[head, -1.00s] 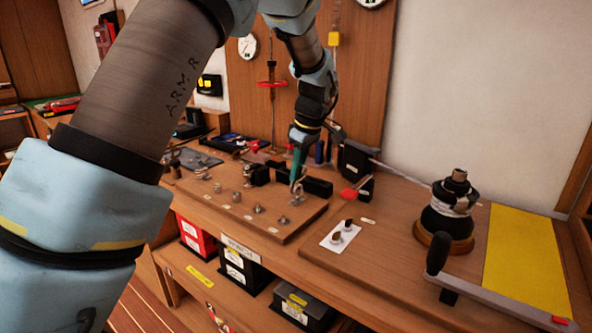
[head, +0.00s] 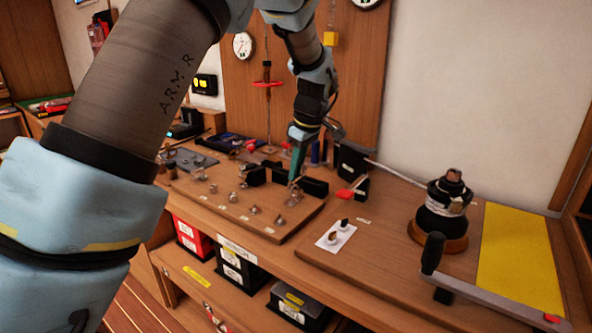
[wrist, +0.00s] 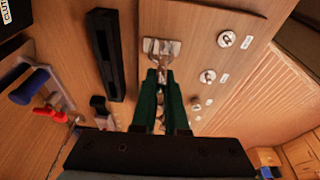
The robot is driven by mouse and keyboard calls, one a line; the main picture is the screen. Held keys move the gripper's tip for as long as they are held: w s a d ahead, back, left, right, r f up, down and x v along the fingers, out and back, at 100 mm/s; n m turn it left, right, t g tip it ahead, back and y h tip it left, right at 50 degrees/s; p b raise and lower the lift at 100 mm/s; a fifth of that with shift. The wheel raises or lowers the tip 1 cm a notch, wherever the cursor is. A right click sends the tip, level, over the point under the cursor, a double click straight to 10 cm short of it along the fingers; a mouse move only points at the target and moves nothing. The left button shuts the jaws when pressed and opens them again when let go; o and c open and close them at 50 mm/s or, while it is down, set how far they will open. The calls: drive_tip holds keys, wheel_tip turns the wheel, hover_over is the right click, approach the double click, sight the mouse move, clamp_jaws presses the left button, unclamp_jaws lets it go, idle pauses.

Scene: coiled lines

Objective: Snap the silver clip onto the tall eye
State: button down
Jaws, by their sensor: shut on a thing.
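My gripper (wrist: 161,84) has two green fingers closed around a small silver piece, apparently the silver clip (wrist: 161,70), at their tips in the wrist view. Just beyond the tips is a silver metal fitting (wrist: 162,46) on the wooden board; whether the clip touches it I cannot tell. In the head view my gripper (head: 294,181) points down at the board's right end, with a small silver fitting (head: 293,191) at its tips. Several other silver eyes and fittings stand in rows on the board, one of them here (wrist: 226,39). Which is the tall eye is unclear.
A white card with small dark pieces (head: 335,236), a black winch-like drum (head: 440,218) and a yellow panel (head: 520,250) are to the right.

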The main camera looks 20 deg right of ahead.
drive_tip(key=shift+r+p, duration=0.45)
drive_tip(key=shift+r, duration=0.45)
drive_tip(key=shift+w, duration=0.1)
drive_tip(key=c, duration=0.9)
unclamp_jaws()
drive_tip(key=shift+o, duration=0.2)
drive_tip(key=b+v, duration=0.2)
drive_tip(key=v, duration=0.8)
drive_tip(key=shift+r, duration=0.35)
